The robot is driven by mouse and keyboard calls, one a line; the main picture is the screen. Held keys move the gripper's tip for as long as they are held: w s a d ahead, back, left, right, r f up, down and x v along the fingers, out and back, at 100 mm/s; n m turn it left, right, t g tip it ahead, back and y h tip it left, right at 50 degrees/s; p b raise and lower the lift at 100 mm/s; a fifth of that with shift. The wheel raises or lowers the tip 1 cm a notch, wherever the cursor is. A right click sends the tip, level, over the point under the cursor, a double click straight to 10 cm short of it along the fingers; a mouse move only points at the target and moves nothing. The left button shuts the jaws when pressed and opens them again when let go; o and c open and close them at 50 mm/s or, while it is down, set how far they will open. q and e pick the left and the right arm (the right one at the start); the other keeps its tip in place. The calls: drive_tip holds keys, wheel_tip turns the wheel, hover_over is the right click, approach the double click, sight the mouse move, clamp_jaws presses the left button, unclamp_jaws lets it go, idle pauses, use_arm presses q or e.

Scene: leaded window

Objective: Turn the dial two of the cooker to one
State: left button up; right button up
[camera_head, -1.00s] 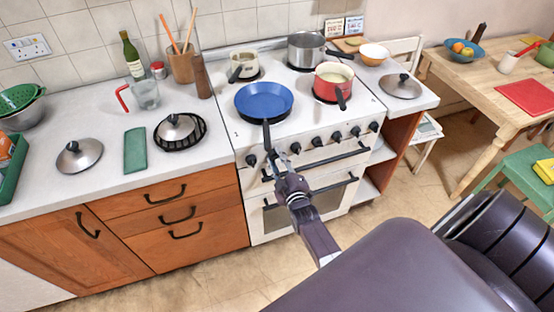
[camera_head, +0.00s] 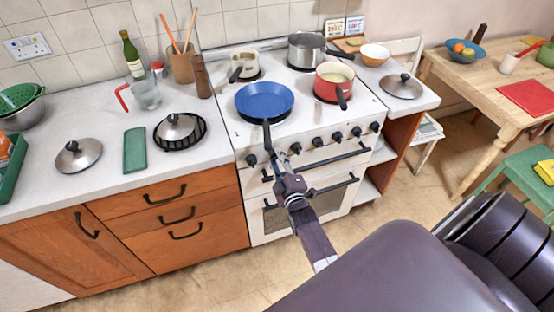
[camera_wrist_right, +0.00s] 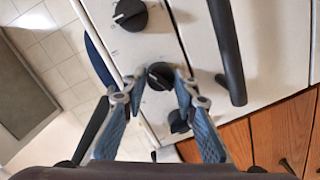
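The white cooker (camera_head: 285,222) has a row of black dials along its front. The second dial from the left, dial two (camera_wrist_right: 160,76), sits between the fingertips of my right gripper (camera_wrist_right: 158,84) in the wrist view. The fingers are apart on either side of it, and I cannot tell whether they touch it. In the head view my right gripper (camera_head: 276,158) reaches the front panel and hides this dial. The first dial (camera_head: 251,160) and third dial (camera_head: 296,148) show on either side. My left gripper is not in view.
A blue pan (camera_head: 264,100) stands on the hob, its handle jutting over the front edge just above my right gripper. A red pot (camera_head: 333,82) stands to the right. The oven handle (camera_wrist_right: 228,50) runs close beside the dials.

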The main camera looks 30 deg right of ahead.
drive_tip(key=o, duration=0.4)
drive_tip(key=v, duration=1.2)
drive_tip(key=shift+f, duration=0.15)
